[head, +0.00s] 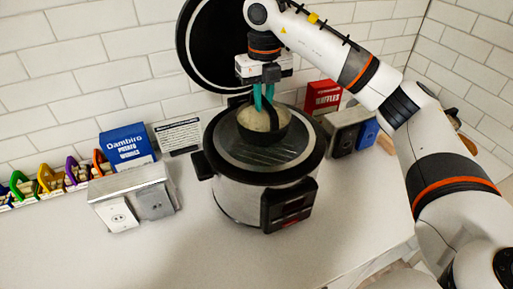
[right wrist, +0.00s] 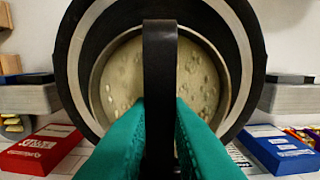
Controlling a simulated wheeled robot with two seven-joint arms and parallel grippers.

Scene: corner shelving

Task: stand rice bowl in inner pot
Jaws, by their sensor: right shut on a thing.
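The rice bowl (head: 264,122) is a dark, round vessel with pale, speckled contents and a black arched handle. It also shows in the right wrist view (right wrist: 120,80), with the handle crossing its middle. My right gripper (head: 263,98) has teal fingers shut on the handle from above. The bowl looks upright, over the back part of the cooker's round opening. The inner pot (head: 270,160) shows as a grey, streaked interior inside the cooker's black rim. The bowl's underside is hidden, so I cannot tell whether it touches the pot. My left gripper is not in view.
The cooker (head: 236,196) stands on a white counter, its black lid (head: 197,50) raised behind. A blue box (head: 127,147) and outlet box (head: 133,197) stand left. A red box (head: 323,97) and grey box (head: 345,128) stand right. The front left counter is clear.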

